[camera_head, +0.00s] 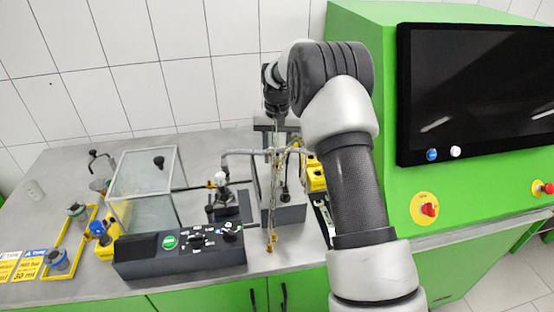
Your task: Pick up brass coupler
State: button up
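A thin brass-coloured part (272,237) shows at the front middle of the bench, in front of the grey block of the test rig. It may be the brass coupler, but it is too small to tell for sure. More thin brass-coloured pieces run up from it towards the rig's crossbar (240,152). My arm reaches up from the lower right and bends over at the top. My gripper (275,112) is at its far end, above the back of the rig and well apart from the brass part at the bench front. Its fingers are small and dark, and their opening is unclear.
A dark control box (180,255) stands at the front edge. A clear glass case (147,190) is behind it. Yellow parts (316,174) sit right of the rig, partly behind my arm. A green cabinet with a black screen (475,90) fills the right side.

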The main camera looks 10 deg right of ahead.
jog(key=shift+f, duration=0.5)
grip_shut()
